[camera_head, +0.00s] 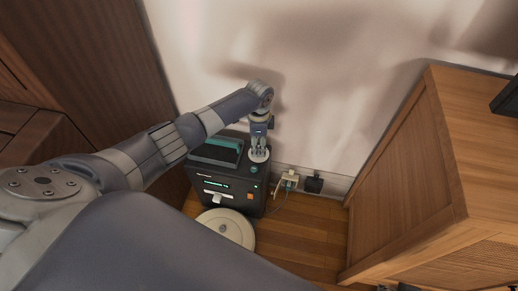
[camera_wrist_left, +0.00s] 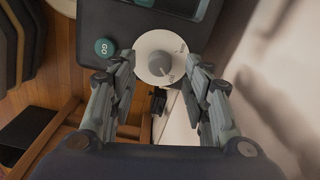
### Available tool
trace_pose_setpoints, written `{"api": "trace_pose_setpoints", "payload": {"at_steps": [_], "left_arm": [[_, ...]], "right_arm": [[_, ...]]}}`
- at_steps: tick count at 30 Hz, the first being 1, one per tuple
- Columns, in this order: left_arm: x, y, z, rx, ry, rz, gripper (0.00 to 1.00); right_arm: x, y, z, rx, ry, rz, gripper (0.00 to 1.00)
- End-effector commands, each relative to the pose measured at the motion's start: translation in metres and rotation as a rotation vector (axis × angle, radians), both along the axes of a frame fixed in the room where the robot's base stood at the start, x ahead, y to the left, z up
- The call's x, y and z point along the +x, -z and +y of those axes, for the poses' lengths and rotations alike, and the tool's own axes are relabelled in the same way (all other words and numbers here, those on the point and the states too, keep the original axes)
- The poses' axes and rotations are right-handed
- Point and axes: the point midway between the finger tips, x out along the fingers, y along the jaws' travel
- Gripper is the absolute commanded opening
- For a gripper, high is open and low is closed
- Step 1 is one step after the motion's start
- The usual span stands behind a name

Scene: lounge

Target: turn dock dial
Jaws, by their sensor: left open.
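The dock (camera_head: 226,183) is a dark box on the floor against the wall, with a teal-trimmed top. Its dial (camera_wrist_left: 160,64) is a round white disc with a grey knob in the middle, in the upper middle of the left wrist view. In the head view the dial (camera_head: 259,155) shows as a pale disc on the dock's top right. My left gripper (camera_wrist_left: 160,83) is open, with its fingers on either side of the dial in the picture. I cannot tell whether they touch it. In the head view my left gripper (camera_head: 259,145) points down just above the dial. My right gripper is not in view.
A teal GO button (camera_wrist_left: 105,47) is beside the dial. A round cream robot vacuum (camera_head: 227,230) sits before the dock. Plugs and cables (camera_head: 289,181) are at the wall to the right. A wooden cabinet (camera_head: 400,170) stands further right, with open floor between.

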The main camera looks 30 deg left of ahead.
Motion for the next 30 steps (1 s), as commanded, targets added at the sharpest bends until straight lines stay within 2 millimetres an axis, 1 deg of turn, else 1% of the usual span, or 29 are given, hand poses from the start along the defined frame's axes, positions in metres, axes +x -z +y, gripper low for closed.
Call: {"api": "trace_pose_setpoints", "payload": {"at_steps": [1, 4, 8, 15, 16, 17, 18, 20, 21, 22, 30], "left_arm": [[0.000, 0.011, -0.001, 0.000, 0.000, 0.001, 0.45], [0.000, 0.019, 0.000, 0.000, 0.000, 0.001, 0.45], [0.000, 0.024, 0.000, 0.000, 0.000, 0.000, 0.45], [0.000, 0.024, 0.000, 0.000, 0.000, 0.000, 0.45], [0.000, 0.024, 0.000, 0.000, 0.000, 0.000, 0.42], [0.000, 0.024, 0.000, 0.000, 0.000, 0.000, 0.35], [0.000, 0.024, 0.000, 0.000, 0.000, 0.000, 0.26], [0.000, 0.024, 0.000, 0.000, 0.000, 0.000, 0.13], [0.000, 0.024, 0.000, 0.000, 0.000, 0.000, 0.04], [0.000, 0.024, 0.000, 0.000, 0.000, 0.000, 0.00], [0.000, 0.024, 0.000, -0.001, -0.010, 0.000, 0.00]], "right_arm": [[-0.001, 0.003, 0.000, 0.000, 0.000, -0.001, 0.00], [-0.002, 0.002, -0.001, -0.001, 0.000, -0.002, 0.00], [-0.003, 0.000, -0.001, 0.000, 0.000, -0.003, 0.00], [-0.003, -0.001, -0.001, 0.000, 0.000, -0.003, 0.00], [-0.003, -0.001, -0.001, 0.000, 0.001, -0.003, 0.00], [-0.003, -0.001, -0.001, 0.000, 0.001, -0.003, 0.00], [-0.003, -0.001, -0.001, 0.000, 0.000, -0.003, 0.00], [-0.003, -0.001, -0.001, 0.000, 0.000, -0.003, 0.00], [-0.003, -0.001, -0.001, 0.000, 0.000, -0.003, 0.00], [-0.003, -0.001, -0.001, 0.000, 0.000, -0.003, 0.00], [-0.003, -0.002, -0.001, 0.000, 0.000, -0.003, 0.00]]}}
